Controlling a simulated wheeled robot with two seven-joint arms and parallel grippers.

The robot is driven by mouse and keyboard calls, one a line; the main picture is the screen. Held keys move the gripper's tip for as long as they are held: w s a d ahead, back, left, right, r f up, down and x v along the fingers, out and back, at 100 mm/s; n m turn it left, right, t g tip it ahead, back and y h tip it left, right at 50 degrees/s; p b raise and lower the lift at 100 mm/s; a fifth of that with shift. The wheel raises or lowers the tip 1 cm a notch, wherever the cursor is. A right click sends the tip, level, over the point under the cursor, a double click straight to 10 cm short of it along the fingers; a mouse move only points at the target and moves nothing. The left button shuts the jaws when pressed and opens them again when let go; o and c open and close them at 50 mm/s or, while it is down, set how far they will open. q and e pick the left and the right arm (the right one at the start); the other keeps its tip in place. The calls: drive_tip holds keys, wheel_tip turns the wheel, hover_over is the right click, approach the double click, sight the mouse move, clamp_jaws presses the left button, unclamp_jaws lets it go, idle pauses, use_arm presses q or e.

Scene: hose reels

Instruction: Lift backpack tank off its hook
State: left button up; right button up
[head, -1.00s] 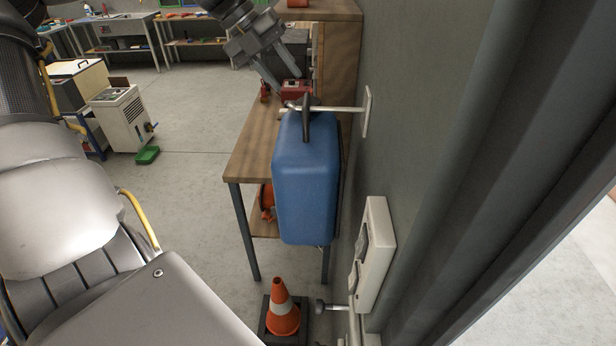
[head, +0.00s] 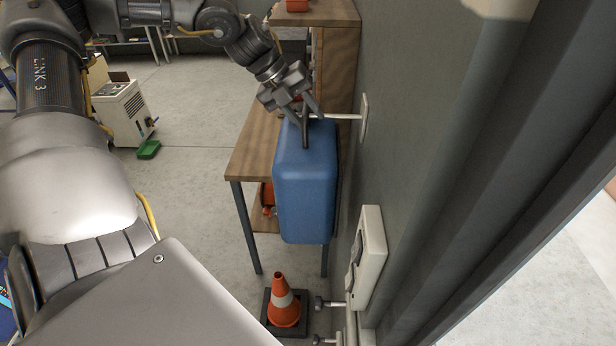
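The blue backpack tank (head: 305,190) hangs upright beside the wall in the head view. A dark strap or handle (head: 306,132) shows at its top. The light hook rod (head: 345,116) comes out of the wall to the top of the tank; its outer end is hidden behind my gripper. My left gripper (head: 308,114) comes from the upper left, at the top of the tank by the strap. Its two fingers are spread, one on each side of the strap; contact is unclear. My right gripper is not in view.
A wooden workbench (head: 247,150) stands just behind and left of the tank. A traffic cone (head: 283,302) stands on the floor below. A white wall box (head: 369,255) and knobs are on the wall at right.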

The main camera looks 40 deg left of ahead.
use_arm(q)
clamp_jaws()
idle(1.4)
drive_tip(key=shift+w+r, duration=0.1)
drive_tip(key=shift+r, duration=0.05)
